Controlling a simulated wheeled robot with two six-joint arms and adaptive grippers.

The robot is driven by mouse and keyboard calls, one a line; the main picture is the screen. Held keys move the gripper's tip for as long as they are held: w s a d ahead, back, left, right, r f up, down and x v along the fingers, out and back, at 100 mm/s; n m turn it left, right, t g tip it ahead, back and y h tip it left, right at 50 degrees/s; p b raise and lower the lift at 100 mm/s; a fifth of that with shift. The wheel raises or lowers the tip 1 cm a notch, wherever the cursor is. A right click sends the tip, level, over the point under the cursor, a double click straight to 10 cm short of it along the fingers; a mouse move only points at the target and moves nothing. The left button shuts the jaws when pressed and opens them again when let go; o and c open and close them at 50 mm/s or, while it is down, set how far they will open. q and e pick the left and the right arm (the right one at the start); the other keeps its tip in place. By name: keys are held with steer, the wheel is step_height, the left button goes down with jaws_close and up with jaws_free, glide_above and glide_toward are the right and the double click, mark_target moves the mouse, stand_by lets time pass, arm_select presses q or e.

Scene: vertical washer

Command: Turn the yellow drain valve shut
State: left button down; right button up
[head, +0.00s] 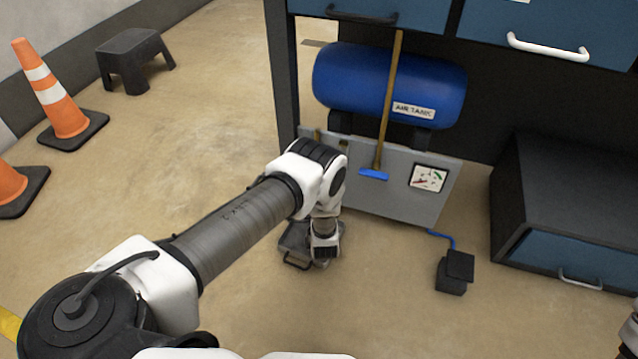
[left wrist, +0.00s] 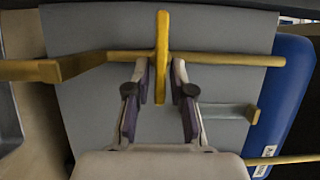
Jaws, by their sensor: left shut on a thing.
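The yellow drain valve handle (left wrist: 162,40) is a flat bar in the left wrist view. It stands crosswise to a brass pipe (left wrist: 235,60) that runs across the grey panel (left wrist: 85,35). My left gripper (left wrist: 160,92) has one finger on each side of the handle's near end and is shut on it. In the head view my left arm reaches to the left part of the grey panel (head: 400,205) and hides the valve and the fingertips.
A blue air tank (head: 385,85) sits above the panel. A brass pipe with a blue lever (head: 375,175) and a gauge (head: 428,178) are to the right. A black pedal (head: 456,270) is on the floor. Blue drawers (head: 550,30) overhang the tank.

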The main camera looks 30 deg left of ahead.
stand_by(0.3)
arm_select(q)
steer(key=c, duration=1.2)
jaws_free()
steer(key=shift+c, duration=0.2)
steer(key=v, duration=1.2)
